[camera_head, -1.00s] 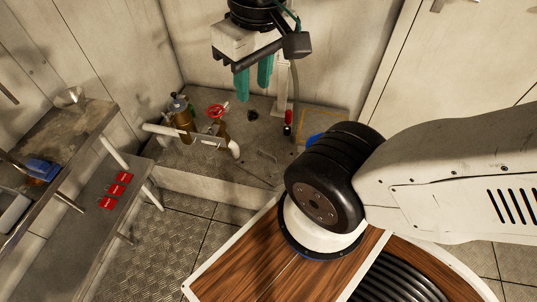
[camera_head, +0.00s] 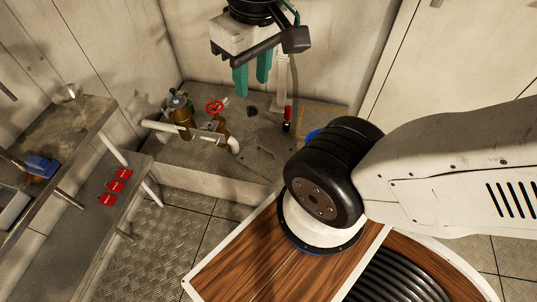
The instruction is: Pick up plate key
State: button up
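My gripper (camera_head: 252,88) hangs at the top middle in the head view, its two teal fingers pointing down with a gap between them. It is open, and no object shows between the fingers. It appears above the raised grey ledge (camera_head: 200,160). I cannot identify the plate key for certain. A small dark object (camera_head: 252,110) lies on the ledge just below the fingertips in the picture. A thin, dark, rod-like item (camera_head: 267,152) lies nearer the ledge's front. Both are too small to make out.
A brass valve assembly with a red handwheel (camera_head: 214,107) and white pipes stands on the ledge, left of my gripper. A post with a red-topped item (camera_head: 288,113) stands right. Red tags (camera_head: 114,186) lie on a lower left shelf; a blue item (camera_head: 42,166) sits above.

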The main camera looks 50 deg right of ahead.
aim_at(288, 110)
jog(key=z, duration=0.85)
jog(key=i, duration=0.2)
jog(key=z, duration=0.4)
